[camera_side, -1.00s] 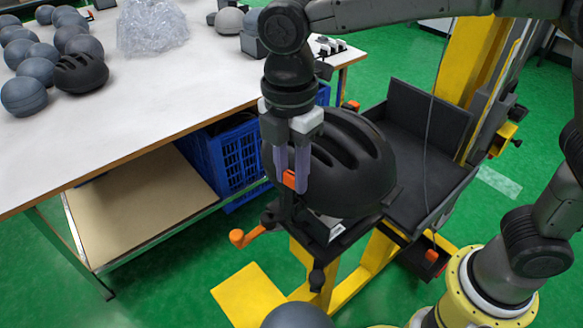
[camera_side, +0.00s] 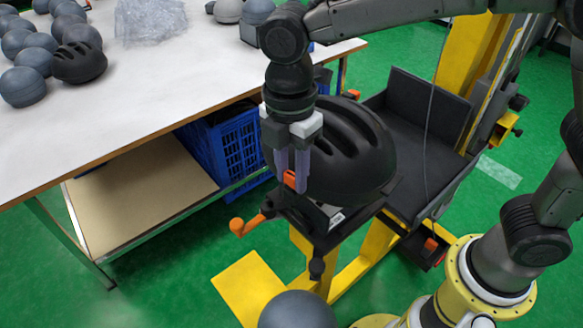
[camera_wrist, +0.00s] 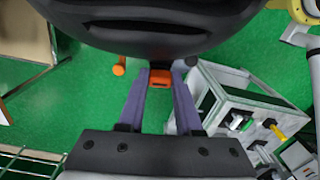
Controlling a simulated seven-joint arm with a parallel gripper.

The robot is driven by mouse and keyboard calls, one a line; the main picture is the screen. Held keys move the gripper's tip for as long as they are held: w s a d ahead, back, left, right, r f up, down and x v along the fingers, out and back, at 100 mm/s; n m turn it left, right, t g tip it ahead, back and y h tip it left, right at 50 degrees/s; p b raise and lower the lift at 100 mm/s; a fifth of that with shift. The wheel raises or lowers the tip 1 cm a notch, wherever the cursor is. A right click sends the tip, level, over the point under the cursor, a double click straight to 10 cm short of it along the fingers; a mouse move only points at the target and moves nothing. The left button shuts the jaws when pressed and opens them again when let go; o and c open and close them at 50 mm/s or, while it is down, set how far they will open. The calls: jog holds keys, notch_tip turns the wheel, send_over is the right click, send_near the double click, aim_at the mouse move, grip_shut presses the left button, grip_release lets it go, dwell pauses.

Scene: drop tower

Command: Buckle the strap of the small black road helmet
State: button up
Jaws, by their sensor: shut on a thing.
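The black road helmet (camera_side: 350,150) with long vents sits on the drop tower's mount in the side view. Its dark shell also fills the top of the wrist view (camera_wrist: 190,35). My gripper (camera_side: 292,180) hangs at the helmet's left side with its two purple-grey fingers pointing down. It is shut on a small orange piece (camera_wrist: 160,79), which shows between the fingertips in the wrist view and looks like part of the buckle. The strap itself and any mating buckle half are hidden or too dark to tell.
The white table (camera_side: 110,120) at left holds several grey headforms, another black helmet (camera_side: 79,62) and clear plastic wrap (camera_side: 150,22). A blue crate (camera_side: 232,150) stands beneath. An orange-tipped handle (camera_side: 238,226) sticks out left of the mount; the yellow tower frame (camera_side: 250,292) stands around it.

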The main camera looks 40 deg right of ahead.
jog(key=shift+f, duration=0.2)
dwell(0.3)
jog(key=o, duration=1)
jog(key=shift+o, duration=0.2)
notch_tip(320, 180, up, 14)
jog(key=shift+w, duration=0.15)
jog(key=shift+f, duration=0.1)
